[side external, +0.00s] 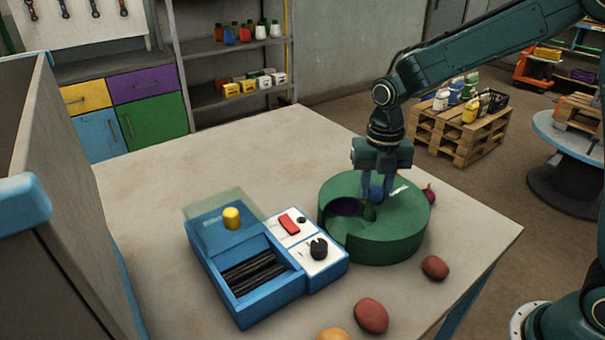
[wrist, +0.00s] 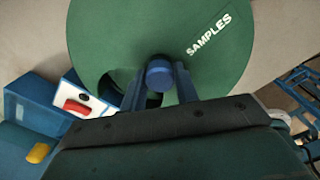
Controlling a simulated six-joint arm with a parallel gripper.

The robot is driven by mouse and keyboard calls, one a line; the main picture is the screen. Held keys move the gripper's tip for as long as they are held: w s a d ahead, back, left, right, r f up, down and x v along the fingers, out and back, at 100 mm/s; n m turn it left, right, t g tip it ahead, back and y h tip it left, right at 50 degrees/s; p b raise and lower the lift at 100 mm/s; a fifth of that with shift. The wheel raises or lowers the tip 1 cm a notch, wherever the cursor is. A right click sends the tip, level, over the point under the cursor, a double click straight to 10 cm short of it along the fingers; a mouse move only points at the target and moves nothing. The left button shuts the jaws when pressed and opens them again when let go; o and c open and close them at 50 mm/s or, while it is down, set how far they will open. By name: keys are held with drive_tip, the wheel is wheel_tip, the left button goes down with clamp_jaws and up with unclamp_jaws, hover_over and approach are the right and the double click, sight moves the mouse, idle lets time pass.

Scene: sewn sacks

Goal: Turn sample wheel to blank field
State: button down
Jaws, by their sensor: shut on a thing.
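The green sample wheel (side external: 392,238) stands on the table as a thick round drum. Its top has a cut-out at the left, with dark purple showing inside (side external: 346,207). In the wrist view the wheel (wrist: 215,62) carries the white word SAMPLES, right of the knob. My gripper (side external: 375,196) points down over the wheel's top, shut on a blue knob (wrist: 160,76), with one finger on each side. In the wrist view my gripper (wrist: 160,88) hides part of the cut-out, and what field lies in it cannot be read there.
A blue box (side external: 245,268) with a clear lid, yellow knob, red switch and black dial stands close left of the wheel. A purple onion (side external: 429,195) and reddish potatoes (side external: 371,316) lie nearby. The table's back left (side external: 230,165) is clear.

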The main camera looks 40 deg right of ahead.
idle(0.4)
drive_tip(key=c, duration=1.1)
unclamp_jaws()
drive_tip(key=shift+o, duration=0.2)
drive_tip(key=shift+r, duration=0.15)
wheel_tip(320, 180, up, 14)
drive_tip(key=shift+f, duration=0.2)
